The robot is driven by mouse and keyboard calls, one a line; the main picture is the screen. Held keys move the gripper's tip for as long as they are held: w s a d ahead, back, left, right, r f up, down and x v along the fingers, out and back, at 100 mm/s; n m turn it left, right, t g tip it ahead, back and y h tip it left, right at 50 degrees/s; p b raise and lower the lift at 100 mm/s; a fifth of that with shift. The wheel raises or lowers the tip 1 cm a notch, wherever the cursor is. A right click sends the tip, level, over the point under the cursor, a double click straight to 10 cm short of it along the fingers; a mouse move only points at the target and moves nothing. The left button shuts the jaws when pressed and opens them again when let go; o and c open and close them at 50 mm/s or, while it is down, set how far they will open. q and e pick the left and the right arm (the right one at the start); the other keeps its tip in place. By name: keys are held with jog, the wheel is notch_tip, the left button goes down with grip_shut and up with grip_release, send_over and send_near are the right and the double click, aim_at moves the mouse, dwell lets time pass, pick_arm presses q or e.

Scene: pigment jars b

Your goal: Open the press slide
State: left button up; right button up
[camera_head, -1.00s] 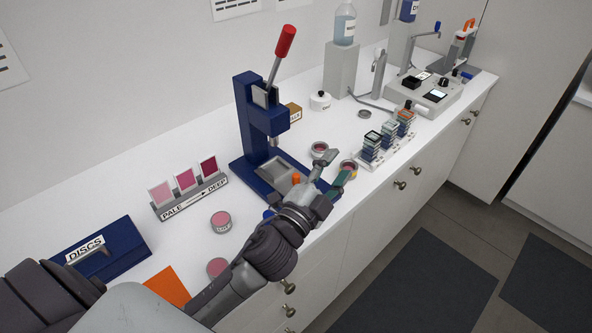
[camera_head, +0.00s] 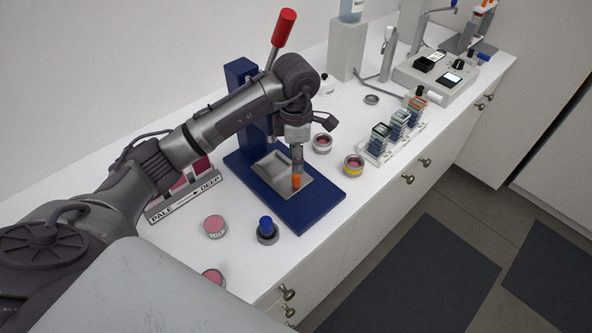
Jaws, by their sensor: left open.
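The blue press (camera_head: 240,75) stands on the counter with its red-tipped lever (camera_head: 283,32) raised; my arm hides much of its column. Its grey slide (camera_head: 268,168) lies on the blue base (camera_head: 312,204), with a rectangular recess and an upright orange knob (camera_head: 297,181) at its front corner. My left gripper (camera_head: 297,168) reaches over the press from the left and points down, open, with its fingertips at or just above the knob. Whether the fingers straddle or touch the knob cannot be told. My right gripper is not in view.
The counter's front edge is close to the base.

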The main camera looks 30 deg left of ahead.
aim_at(296, 176)
pick_arm(q)
jog(key=shift+s+f, duration=0.15)
jog(key=shift+f, duration=0.2)
notch_tip(296, 176, down, 6)
jog(key=shift+r+p, duration=0.1)
jog(key=shift+p, duration=1)
jog(key=shift+f, duration=0.3)
grip_shut()
